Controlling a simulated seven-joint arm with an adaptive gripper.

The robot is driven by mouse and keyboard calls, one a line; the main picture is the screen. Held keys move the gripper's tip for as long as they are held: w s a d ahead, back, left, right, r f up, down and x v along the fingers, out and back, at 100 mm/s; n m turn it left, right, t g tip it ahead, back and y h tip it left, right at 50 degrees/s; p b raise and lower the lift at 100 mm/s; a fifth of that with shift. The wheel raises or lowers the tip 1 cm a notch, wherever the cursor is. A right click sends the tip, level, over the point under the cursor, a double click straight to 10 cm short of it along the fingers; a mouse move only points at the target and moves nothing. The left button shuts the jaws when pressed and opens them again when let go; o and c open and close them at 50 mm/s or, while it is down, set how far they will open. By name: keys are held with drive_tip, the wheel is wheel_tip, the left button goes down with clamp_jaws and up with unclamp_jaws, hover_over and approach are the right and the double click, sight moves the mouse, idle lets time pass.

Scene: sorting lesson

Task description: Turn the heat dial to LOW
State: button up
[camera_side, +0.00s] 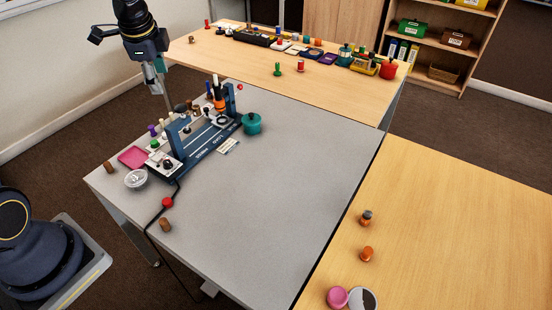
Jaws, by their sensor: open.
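A blue-based apparatus (205,145) stands on the grey table, with upright blue frame parts and several small knobs and pegs. A pale box with dark dial-like parts (163,161) sits at its near left end. Its markings are too small to read, so I cannot tell which part is the heat dial or where it points. My gripper (167,105) is open and hangs fingers down above the back left of the apparatus. It looks apart from the dial box. Its fingertips are small and partly merge with the background.
A pink tray (132,158), clear bowl (136,179) and brown cork-like pieces (165,225) lie near the left edge. A black cable with a red button (168,202) runs off the front. A teal pot (251,123) stands right of the apparatus. The grey table's right half (290,190) is clear.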

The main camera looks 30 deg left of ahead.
drive_tip(key=w+a+f+g+h, duration=0.1)
drive_tip(key=w+a+f+g, duration=0.1)
drive_tip(key=a+f, duration=0.5)
drive_tip(key=n+h, duration=0.2)
hover_over(166, 162)
wheel_tip(166, 162, down, 8)
drive_tip(key=shift+g, duration=0.3)
wheel_tip(166, 162, down, 16)
drive_tip(key=shift+w+f, duration=0.1)
drive_tip(key=shift+f, duration=0.15)
drive_tip(key=shift+c, duration=0.3)
clamp_jaws()
